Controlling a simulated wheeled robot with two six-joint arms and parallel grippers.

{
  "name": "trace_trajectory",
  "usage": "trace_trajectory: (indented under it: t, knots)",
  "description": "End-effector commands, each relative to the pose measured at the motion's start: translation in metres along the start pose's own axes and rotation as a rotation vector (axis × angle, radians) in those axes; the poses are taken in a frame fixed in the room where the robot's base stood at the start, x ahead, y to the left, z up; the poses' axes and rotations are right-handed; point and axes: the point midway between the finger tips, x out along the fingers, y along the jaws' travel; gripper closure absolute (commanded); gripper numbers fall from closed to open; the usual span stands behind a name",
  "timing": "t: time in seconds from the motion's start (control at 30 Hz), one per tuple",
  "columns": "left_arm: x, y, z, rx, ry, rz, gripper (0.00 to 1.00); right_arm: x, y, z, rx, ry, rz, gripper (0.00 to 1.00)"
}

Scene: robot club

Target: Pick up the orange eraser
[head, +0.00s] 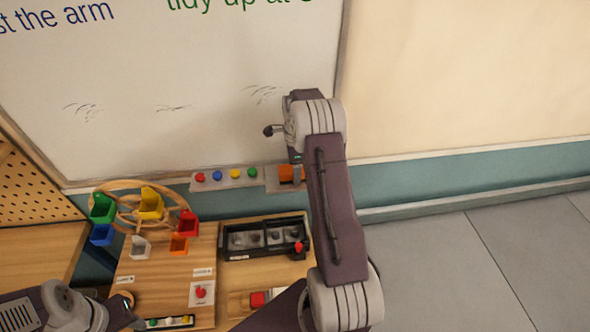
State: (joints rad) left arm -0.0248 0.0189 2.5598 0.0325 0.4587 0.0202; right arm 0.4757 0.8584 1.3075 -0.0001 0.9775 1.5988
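The orange eraser (286,174) sits at the right end of the narrow ledge under the whiteboard, partly covered by my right arm. My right gripper (297,165) points down at the eraser's right part. It is mostly hidden behind my own wrist, so I cannot tell whether its fingers are open or touching the eraser. My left arm shows only at the bottom left corner, and its gripper fingers cannot be made out.
The ledge (225,186) also holds red, blue, yellow and green round pieces. Below stand a wooden wheel with coloured bins (150,204), a black tray (265,252) and a wooden table (140,270). Clear floor (480,260) lies at the right.

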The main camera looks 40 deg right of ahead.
Motion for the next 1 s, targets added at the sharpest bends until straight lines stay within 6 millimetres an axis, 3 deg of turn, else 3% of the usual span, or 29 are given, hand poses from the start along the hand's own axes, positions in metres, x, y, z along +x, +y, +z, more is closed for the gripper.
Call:
trace_trajectory:
  t: [0.2, 0.43, 0.47, 0.77, 1.0]
  knots:
    - [0.000, 0.000, 0.000, 0.000, 0.000, 0.000, 0.64, 0.002, -0.001, 0.000, 0.000, 0.000, -0.002, 0.27]
    - [0.000, 0.000, 0.000, 0.000, 0.000, 0.000, 0.64, 0.002, -0.001, 0.000, 0.000, 0.000, -0.002, 0.91]
    - [0.000, 0.000, 0.000, 0.000, 0.000, 0.000, 0.64, 0.002, -0.001, 0.000, 0.000, 0.000, -0.002, 0.94]
    - [0.004, 0.000, 0.001, 0.000, 0.000, 0.000, 0.64, -0.002, -0.001, 0.000, 0.000, 0.000, -0.003, 0.94]
    - [0.023, -0.001, 0.003, 0.000, 0.000, 0.000, 0.64, -0.039, 0.001, -0.003, 0.002, 0.000, -0.008, 0.94]
